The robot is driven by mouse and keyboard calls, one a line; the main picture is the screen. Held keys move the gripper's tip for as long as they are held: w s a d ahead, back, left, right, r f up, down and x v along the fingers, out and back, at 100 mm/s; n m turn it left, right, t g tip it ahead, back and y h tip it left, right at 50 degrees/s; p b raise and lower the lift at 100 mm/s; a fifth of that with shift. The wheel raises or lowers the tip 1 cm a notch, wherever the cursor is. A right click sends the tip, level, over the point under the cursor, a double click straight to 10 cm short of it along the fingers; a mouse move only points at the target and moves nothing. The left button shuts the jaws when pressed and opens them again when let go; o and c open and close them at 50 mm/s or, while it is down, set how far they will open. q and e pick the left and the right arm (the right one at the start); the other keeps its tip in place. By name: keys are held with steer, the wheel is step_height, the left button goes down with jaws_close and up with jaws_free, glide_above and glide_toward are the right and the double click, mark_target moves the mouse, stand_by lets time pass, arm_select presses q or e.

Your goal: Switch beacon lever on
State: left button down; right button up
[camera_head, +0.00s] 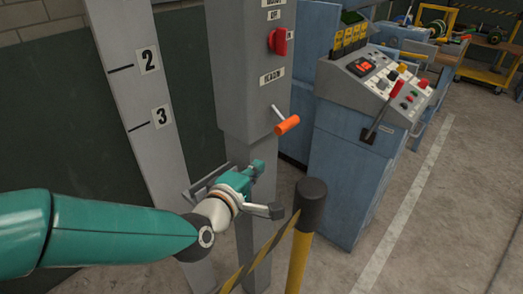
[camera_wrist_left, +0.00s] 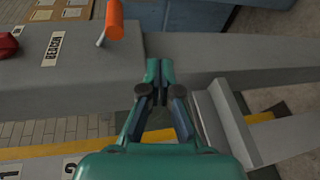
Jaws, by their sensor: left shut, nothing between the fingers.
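The beacon lever has an orange handle (camera_head: 288,125) on a short metal stalk, sticking out from the lower part of a grey box (camera_head: 233,85). A "BEACON" label (camera_head: 272,76) is above it. In the left wrist view the orange handle (camera_wrist_left: 115,20) shows at the top, left of the fingertips. My left gripper (camera_head: 257,168) is shut and empty, below the lever and apart from it, in front of the grey post. Its closed fingertips also show in the wrist view (camera_wrist_left: 159,70). My right gripper is not in view.
A red rotary knob (camera_head: 278,41) is higher on the box. A yellow post with a black cap (camera_head: 312,200) and striped tape stands close to my gripper's right. A blue console (camera_head: 350,170) with buttons stands right of the box. A numbered grey column (camera_head: 145,100) is at left.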

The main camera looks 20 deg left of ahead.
mark_target(280, 117)
arm_select(q)
steer(key=r, duration=0.1)
steer(key=r+n+t, duration=0.1)
steer(key=r, duration=0.1)
steer(key=s+a+r+n, duration=0.1)
steer(key=shift+s+a+r+t+b, duration=0.1)
steer(key=shift+r+t+b, duration=0.1)
steer(key=shift+t+b, duration=0.1)
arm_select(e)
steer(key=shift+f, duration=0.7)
